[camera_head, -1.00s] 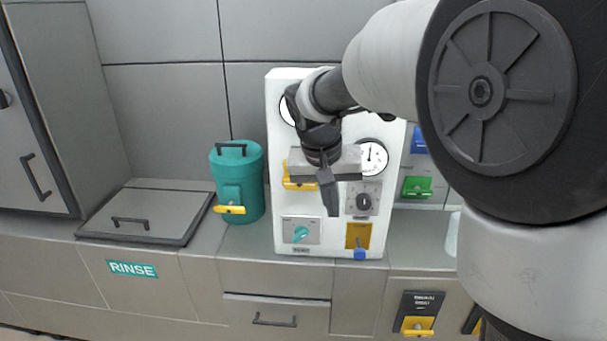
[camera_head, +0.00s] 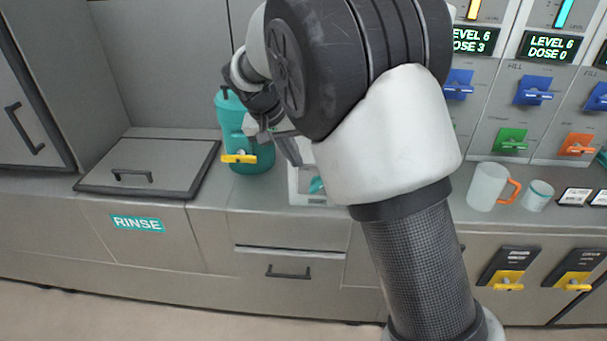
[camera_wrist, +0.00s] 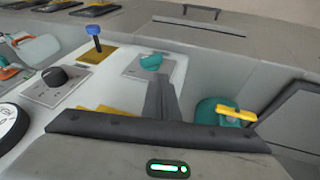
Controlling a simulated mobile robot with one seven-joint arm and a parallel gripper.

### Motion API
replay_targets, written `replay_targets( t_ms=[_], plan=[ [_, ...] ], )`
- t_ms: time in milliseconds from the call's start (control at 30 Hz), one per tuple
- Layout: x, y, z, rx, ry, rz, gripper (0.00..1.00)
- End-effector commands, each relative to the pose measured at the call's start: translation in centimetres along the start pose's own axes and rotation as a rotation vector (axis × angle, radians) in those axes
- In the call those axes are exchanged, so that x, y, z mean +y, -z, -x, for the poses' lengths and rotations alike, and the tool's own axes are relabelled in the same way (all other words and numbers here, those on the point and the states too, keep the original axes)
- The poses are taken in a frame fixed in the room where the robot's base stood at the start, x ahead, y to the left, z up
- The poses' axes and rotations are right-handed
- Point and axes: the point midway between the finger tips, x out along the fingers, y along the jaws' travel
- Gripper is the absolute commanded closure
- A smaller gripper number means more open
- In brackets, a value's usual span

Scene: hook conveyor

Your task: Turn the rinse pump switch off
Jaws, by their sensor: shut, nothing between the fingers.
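A teal rotary knob (camera_head: 316,185) sits on a light square plate low on the white control panel, and my arm covers most of that panel in the head view. The knob also shows in the wrist view (camera_wrist: 151,62), just beyond my fingertips. The plate's small label is unreadable, so I cannot confirm it is the rinse pump switch. My gripper (camera_head: 296,160) is shut and empty, its fingers pointing down close to the knob, above and left of it in the head view. In the wrist view the fingers (camera_wrist: 158,85) appear near the knob; contact cannot be told.
A teal canister (camera_head: 258,158) with a yellow handle (camera_head: 239,158) stands left of the panel. A black knob (camera_wrist: 58,77) and a blue-tipped lever (camera_wrist: 94,31) share the panel. A closed lid (camera_head: 150,168) lies left, above the RINSE label (camera_head: 137,223). A mug (camera_head: 487,186) stands right.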

Motion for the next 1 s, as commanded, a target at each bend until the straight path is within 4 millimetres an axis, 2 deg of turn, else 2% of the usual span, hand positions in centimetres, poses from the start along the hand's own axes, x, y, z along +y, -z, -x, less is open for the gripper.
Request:
replay_targets(
  t_ms=[167,400,533,700,1000],
  plan=[
    [0.1,-0.1,-2.2,-0.003,-0.003,0.0,1.0],
    [0.1,-0.1,-6.7,-0.002,-0.002,0.0,1.0],
    [0.1,-0.1,-8.5,-0.002,-0.002,0.0,1.0],
    [0.0,0.0,-9.7,-0.001,-0.001,0.0,1.0],
    [0.0,0.0,-9.9,0.0,0.0,0.0,1.0]
  ],
)
